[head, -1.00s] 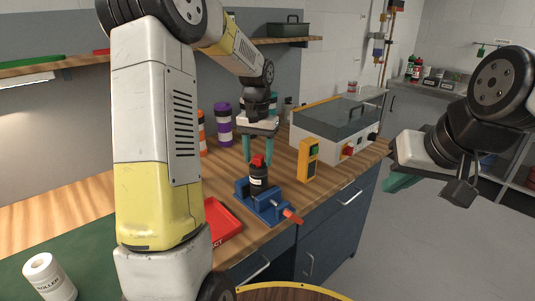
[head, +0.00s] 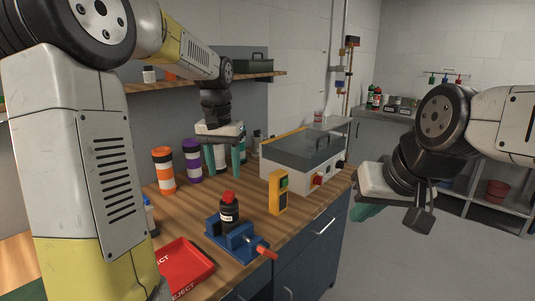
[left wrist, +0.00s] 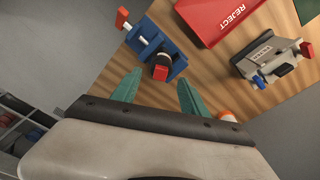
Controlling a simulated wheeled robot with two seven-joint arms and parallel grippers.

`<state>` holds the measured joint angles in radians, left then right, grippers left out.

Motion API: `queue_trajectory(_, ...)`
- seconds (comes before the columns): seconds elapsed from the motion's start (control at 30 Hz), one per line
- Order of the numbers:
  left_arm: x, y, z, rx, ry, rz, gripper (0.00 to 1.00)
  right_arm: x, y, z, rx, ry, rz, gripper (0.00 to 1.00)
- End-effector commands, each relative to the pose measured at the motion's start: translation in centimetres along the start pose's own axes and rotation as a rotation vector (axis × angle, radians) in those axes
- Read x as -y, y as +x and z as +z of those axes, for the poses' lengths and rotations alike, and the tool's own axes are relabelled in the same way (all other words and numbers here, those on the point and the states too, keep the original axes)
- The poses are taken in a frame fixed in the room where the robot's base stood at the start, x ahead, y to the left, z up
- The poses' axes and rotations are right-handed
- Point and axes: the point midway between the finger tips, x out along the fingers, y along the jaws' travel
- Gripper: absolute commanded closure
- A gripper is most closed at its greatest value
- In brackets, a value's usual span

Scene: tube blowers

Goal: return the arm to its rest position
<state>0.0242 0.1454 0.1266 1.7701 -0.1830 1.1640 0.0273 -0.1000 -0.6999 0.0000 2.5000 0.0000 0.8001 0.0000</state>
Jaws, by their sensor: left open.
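My left gripper (head: 223,160) is open and empty in the head view, its teal fingers pointing down above the workbench. It is above and behind a black bottle with a red cap (head: 229,212), which stands upright in a blue vise (head: 232,236). In the left wrist view the teal fingers (left wrist: 158,92) are spread apart, and the bottle's red cap (left wrist: 160,72) shows beyond them, clear of both. My right gripper (head: 368,211) is at the right over the floor, with one teal fingertip partly showing; its opening is hidden.
A red reject tray (head: 187,270) lies left of the vise. A yellow control box (head: 277,192) and a grey lidded machine (head: 303,155) stand to the right. Orange (head: 163,170) and purple (head: 192,160) banded containers stand behind. A shelf (head: 180,82) runs above the bench.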

Motion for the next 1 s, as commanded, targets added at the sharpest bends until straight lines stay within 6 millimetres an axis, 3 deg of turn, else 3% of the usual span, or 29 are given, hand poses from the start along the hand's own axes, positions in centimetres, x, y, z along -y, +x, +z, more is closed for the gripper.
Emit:
queue_trajectory(0.03,-0.4,-1.4,1.8,-0.042,-0.003,0.003,0.48,0.0,0.0,0.0,0.000,0.000,0.000,1.00)
queue_trajectory(0.2,-1.6,-4.0,7.7,-0.176,-0.021,0.028,0.48,0.0,0.0,0.0,0.000,0.000,0.000,1.00)
queue_trajectory(0.5,-3.8,-4.3,16.9,-0.394,-0.062,0.100,0.48,0.0,0.0,0.0,0.000,0.000,0.000,1.00)
queue_trajectory(0.7,-4.5,-3.5,19.6,-0.466,-0.077,0.132,0.48,0.0,0.0,0.0,0.000,0.000,0.000,1.00)
queue_trajectory(1.0,-4.6,-3.3,19.9,-0.475,-0.080,0.137,0.48,0.0,0.0,0.0,0.000,0.000,0.000,1.00)
